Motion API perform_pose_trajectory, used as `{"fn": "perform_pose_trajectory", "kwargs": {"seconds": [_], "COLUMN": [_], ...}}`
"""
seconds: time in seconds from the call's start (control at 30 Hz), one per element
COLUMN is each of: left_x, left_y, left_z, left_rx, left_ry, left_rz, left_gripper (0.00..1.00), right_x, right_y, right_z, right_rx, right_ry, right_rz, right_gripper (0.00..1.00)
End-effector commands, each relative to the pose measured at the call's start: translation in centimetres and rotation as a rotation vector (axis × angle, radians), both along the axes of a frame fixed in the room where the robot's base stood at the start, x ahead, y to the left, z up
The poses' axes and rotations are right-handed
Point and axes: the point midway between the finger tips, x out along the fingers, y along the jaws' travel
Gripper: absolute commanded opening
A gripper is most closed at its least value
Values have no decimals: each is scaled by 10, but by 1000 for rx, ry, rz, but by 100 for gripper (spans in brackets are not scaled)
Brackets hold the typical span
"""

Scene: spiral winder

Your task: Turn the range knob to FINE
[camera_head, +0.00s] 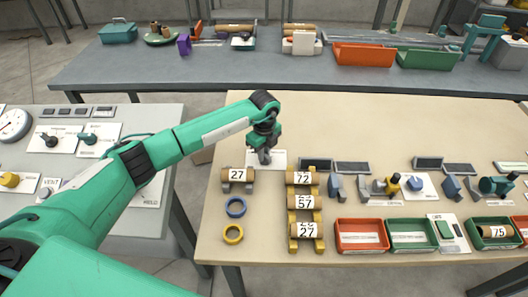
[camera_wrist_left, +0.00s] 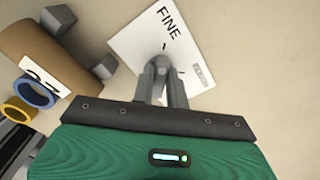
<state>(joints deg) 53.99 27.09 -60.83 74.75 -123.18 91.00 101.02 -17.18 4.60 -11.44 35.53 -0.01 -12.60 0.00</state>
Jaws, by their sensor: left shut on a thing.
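The range knob (camera_wrist_left: 161,65) is a small grey knob on a white plate (camera_wrist_left: 125,47). The word FINE is printed near the plate's upper edge in the left wrist view. A second, smaller label by the plate's right edge is too small to read. My left gripper (camera_wrist_left: 164,82) is shut on the knob, one finger on each side, and hides much of it. In the head view my left gripper (camera_head: 264,156) points down at the white plate (camera_head: 279,160) on the beige table, and the knob cannot be made out there.
A cardboard roll labelled 27 (camera_head: 237,174) lies on grey supports close beside the plate. Blue (camera_head: 235,207) and yellow rings lie in front. Rolls on a yellow rack (camera_head: 293,231) stand to the right, then red (camera_head: 361,236) and green bins. A grey panel table is at left.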

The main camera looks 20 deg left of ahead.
Motion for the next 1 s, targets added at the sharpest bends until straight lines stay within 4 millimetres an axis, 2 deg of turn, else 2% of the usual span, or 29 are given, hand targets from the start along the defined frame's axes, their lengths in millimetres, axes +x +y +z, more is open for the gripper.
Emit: {"fn": "perform_pose_trajectory", "kwargs": {"seconds": [0.13,0.17,0.23,0.27,0.53,0.67,0.77,1.0], "left_x": [1,1,1,1,0,1,1,2], "left_y": [0,0,0,0,0,0,0,1], "left_z": [1,1,1,1,1,10,25,81], "left_rx": [0,0,0,0,0,-1,-1,0], "left_ry": [-2,-2,-2,-2,-1,-4,-5,-7], "left_rz": [2,2,1,1,0,-1,-2,-1], "left_gripper": [0,21,34,36,36,36,36,36], "right_x": [0,0,0,0,0,0,0,0], "right_y": [1,2,2,2,2,2,2,2], "right_z": [0,0,0,0,0,-3,-7,-17], "right_rx": [1,2,2,2,2,2,2,0], "right_ry": [0,0,0,0,0,0,0,7], "right_rz": [-1,-1,-1,-1,-1,-1,0,0], "right_gripper": [36,36,36,36,36,36,36,36]}}
